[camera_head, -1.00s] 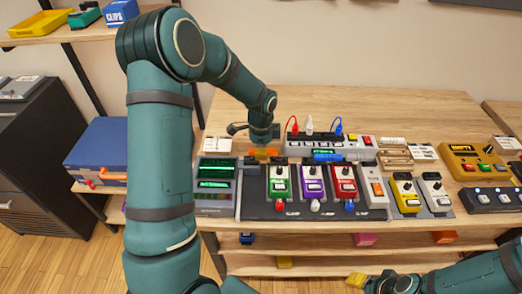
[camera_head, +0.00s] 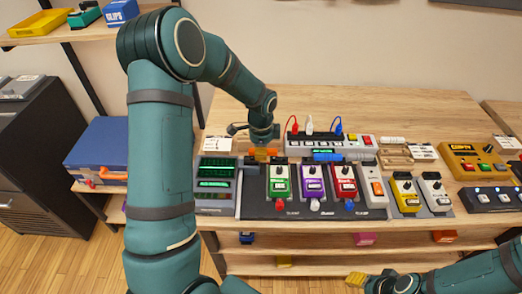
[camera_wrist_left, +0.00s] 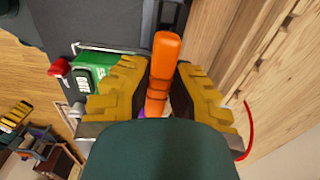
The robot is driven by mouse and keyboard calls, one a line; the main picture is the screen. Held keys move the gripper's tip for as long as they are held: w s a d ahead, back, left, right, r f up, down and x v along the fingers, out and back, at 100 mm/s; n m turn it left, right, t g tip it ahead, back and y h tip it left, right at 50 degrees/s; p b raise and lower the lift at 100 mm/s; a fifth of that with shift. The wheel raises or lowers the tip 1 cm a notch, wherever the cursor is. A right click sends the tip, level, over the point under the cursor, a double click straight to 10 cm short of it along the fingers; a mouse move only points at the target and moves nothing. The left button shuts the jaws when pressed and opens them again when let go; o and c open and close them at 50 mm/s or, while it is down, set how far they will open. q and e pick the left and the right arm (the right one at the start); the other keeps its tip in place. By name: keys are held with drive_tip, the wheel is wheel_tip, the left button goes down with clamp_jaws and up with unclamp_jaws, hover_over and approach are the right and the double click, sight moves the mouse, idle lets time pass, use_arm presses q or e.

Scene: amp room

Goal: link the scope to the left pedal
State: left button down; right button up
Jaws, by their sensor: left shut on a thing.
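The scope, a dark unit with green lit screens (camera_head: 216,171), stands at the left end of the pedal row. The left pedal is green (camera_head: 279,183) and sits on the dark board just right of it, with a red knob in front. My left gripper (camera_head: 262,153) is behind and between them, shut on an orange rod-like plug. In the left wrist view the orange plug (camera_wrist_left: 161,75) stands between the yellow fingers (camera_wrist_left: 158,92), and the green pedal (camera_wrist_left: 93,72) is beside the left finger. My right gripper (camera_head: 374,283) is low at the bottom edge, partly cut off.
Purple (camera_head: 313,182) and red (camera_head: 343,182) pedals stand right of the green one. Behind them is a grey strip (camera_head: 311,146) with red, white and blue leads. Yellow and white pedals stand further right. The table behind the strip (camera_head: 370,108) is clear.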

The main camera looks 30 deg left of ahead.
use_arm(q)
drive_tip(key=shift+f+b, duration=0.5)
drive_tip(key=shift+f, duration=0.45)
idle(1.1)
drive_tip(key=c, duration=0.5)
unclamp_jaws()
drive_tip(key=shift+r, duration=0.2)
drive_tip(key=shift+r+p, duration=2.6)
drive_tip(key=shift+r, duration=0.75)
